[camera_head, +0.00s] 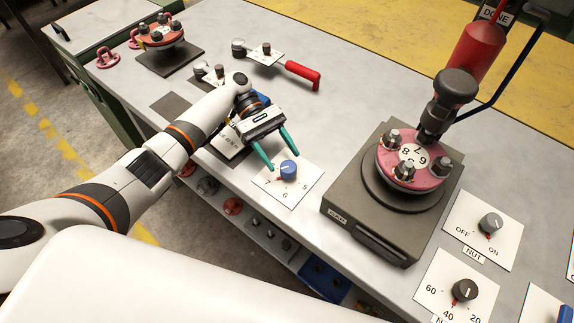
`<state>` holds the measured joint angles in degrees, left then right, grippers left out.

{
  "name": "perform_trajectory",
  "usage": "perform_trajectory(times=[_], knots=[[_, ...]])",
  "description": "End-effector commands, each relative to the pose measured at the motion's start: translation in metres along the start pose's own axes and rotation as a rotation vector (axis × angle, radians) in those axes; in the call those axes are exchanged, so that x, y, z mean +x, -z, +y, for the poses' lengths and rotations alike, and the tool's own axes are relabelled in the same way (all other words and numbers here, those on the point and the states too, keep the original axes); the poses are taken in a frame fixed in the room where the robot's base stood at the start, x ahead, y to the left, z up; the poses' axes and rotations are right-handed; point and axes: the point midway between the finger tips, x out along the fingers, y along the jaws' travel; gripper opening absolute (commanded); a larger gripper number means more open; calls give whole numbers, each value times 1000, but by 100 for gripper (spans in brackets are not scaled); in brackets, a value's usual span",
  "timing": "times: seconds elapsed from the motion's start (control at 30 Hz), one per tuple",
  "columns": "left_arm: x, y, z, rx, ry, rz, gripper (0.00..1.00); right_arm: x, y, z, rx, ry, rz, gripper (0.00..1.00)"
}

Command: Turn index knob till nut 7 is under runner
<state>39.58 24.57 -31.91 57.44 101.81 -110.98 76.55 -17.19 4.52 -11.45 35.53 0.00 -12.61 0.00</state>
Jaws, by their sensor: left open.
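The blue index knob (288,168) stands on a white plate (300,186) marked 7, 6 and 5. A small red mark on its left side appears to point towards the 7. My left gripper (284,160) is open, its teal fingertips just above and around the back of the knob; contact cannot be told. The red flanged spool (437,179) sits on a dark fixture with several nuts standing on it. My right gripper is not in view.
NUT OFF/ON knob (490,222) and a 60-40-20 dial (465,290) lie right of the dark fixture (340,200). A red-handled lever (302,73) and another red spool (160,35) are at the back. The bench is clear between lever and fixture.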

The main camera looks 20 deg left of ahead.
Motion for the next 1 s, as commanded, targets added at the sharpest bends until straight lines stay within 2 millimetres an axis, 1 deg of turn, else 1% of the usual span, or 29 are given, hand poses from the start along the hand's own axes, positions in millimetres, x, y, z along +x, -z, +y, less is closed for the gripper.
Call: perform_trajectory(times=[0.03, 0.2, 0.4, 0.6, 1.0], knots=[[-13, -3, -1, 0, 4, -3, 57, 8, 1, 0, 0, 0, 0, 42], [-54, -3, 0, -2, 3, -5, 57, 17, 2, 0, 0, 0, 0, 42], [-70, -1, 0, -1, -4, -2, 57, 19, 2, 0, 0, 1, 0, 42], [-79, -1, 0, -1, 0, -1, 57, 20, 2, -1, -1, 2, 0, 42], [-79, -1, 0, -1, -1, -1, 57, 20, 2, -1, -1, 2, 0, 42]])
